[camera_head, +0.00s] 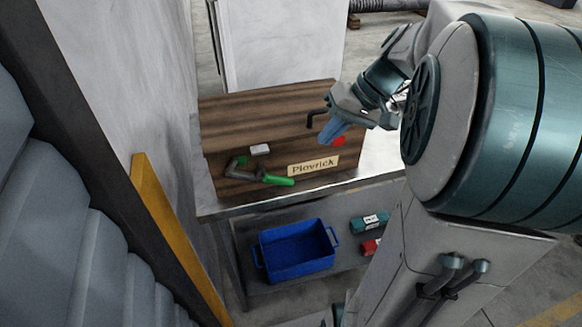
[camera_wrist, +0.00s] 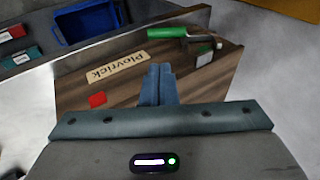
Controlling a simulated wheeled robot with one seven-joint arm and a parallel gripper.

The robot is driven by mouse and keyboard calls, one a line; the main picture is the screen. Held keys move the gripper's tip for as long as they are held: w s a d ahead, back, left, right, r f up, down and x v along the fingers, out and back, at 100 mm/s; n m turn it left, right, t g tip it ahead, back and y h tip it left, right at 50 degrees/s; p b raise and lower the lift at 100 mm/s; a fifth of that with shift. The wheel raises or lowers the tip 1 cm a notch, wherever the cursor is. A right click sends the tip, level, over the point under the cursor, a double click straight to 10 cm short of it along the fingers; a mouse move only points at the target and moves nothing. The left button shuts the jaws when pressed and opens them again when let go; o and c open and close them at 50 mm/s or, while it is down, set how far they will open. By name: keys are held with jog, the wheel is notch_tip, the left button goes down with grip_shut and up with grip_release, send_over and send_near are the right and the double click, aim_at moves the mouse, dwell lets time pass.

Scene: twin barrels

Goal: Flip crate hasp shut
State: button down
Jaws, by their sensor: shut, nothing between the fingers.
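A brown wooden crate (camera_head: 225,125) labelled "Plovrick" (camera_head: 313,166) stands on a grey table, its lid down. A grey metal piece with a green handle (camera_head: 278,181), which looks like the hasp, is on the left part of its front. The handle also shows in the wrist view (camera_wrist: 166,32). A small pale block (camera_head: 260,150) sits above it. My gripper (camera_head: 331,138) is shut and empty, over the right part of the crate, apart from the green handle. In the wrist view my closed fingers (camera_wrist: 158,70) point toward the crate's labelled side.
A dark hooked bar (camera_head: 314,118) and a red patch (camera_head: 339,141) are on the crate beside my gripper. A blue bin (camera_head: 294,270) and teal (camera_head: 370,222) and red boxes are on the lower shelf. A wall rises at left.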

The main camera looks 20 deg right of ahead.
aim_at(286, 179)
jog(key=x, duration=1.4)
jog(key=shift+f, duration=0.2)
